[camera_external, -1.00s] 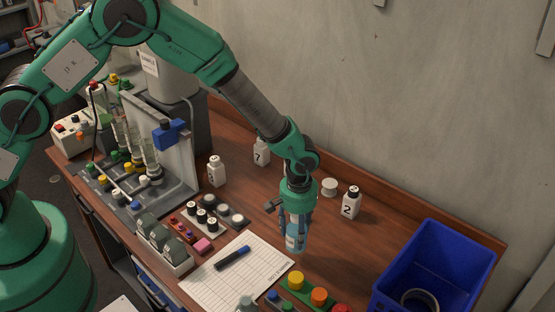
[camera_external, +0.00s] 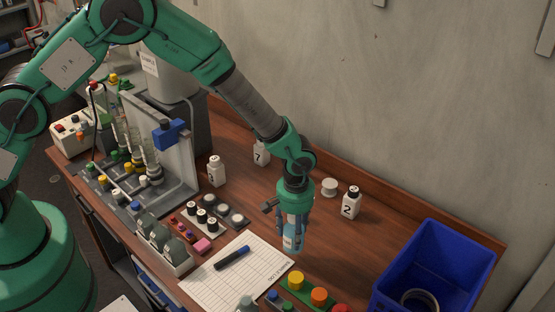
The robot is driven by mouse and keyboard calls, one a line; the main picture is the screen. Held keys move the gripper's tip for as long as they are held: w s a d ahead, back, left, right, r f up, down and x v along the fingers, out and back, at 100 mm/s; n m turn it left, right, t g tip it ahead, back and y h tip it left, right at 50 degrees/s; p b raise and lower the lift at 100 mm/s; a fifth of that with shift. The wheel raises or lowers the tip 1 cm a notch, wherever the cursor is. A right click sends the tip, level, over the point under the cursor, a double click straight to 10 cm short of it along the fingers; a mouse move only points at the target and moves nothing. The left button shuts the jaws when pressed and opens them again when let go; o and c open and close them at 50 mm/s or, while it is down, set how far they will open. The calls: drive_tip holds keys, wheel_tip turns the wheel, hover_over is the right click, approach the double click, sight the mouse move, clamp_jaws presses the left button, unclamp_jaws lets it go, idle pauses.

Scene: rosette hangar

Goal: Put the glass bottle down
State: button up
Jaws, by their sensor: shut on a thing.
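The glass bottle (camera_external: 291,241) is pale blue with a light label. It is upright between the fingers of my gripper (camera_external: 292,228), which is shut on it and points straight down. The bottle is over the brown bench (camera_external: 335,243), just right of the paper sheet's upper right corner. I cannot tell whether its base touches the wood. The fingers and wrist hide its upper part.
White bottle 2 (camera_external: 351,203) and a white spool (camera_external: 329,187) stand to the right, near the wall. A blue bin (camera_external: 434,262) is at the right. The written sheet (camera_external: 212,287) with a marker (camera_external: 232,257) lies left. Coloured knobs (camera_external: 319,296) sit in front.

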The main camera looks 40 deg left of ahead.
drive_tip(key=s+a, duration=0.2)
drive_tip(key=a, duration=3)
drive_tip(key=shift+s+r+b, duration=0.2)
drive_tip(key=shift+b, duration=0.2)
drive_tip(key=w+d+f, duration=0.1)
drive_tip(key=w+d, duration=0.1)
drive_tip(key=w, duration=1.3)
drive_tip(key=shift+w+d+f+p, duration=0.25)
drive_tip(key=shift+w+d+p, duration=0.1)
drive_tip(key=shift+w+p, duration=0.05)
drive_tip(key=shift+f, duration=1.75)
drive_tip(key=shift+f, duration=0.15)
drive_tip(key=o, duration=1.6)
